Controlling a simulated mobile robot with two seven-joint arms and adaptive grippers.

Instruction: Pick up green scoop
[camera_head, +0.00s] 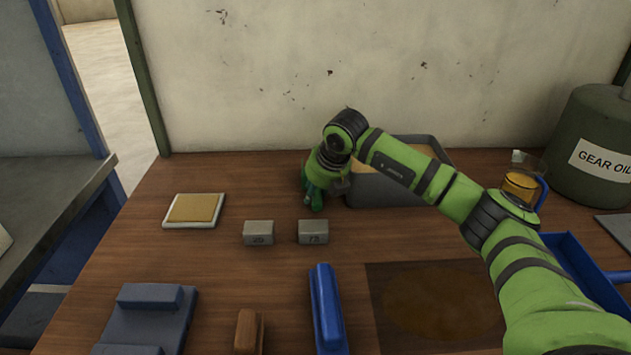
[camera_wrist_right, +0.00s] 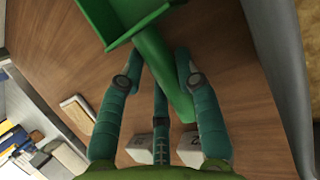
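The green scoop (camera_wrist_right: 150,50) shows at the top of the right wrist view, its open pan above and its handle running down between my fingers. In the head view it is mostly hidden behind my right arm and hand. My right gripper (camera_wrist_right: 160,60) has its teal fingers around the handle, one on each side and one in the middle. I cannot tell whether they press on it. In the head view my right gripper (camera_head: 313,199) points down beside the grey tray's left end. My left gripper is not in view.
The grey tray (camera_head: 395,194) stands right of the hand. Two marked grey blocks (camera_head: 258,233) (camera_head: 313,232) sit just in front. A blue-handled tool (camera_head: 327,310), a blue block piece (camera_head: 150,315) and a yellow pad (camera_head: 193,209) lie around. A jug (camera_head: 520,185) and oil drum (camera_head: 590,145) stand right.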

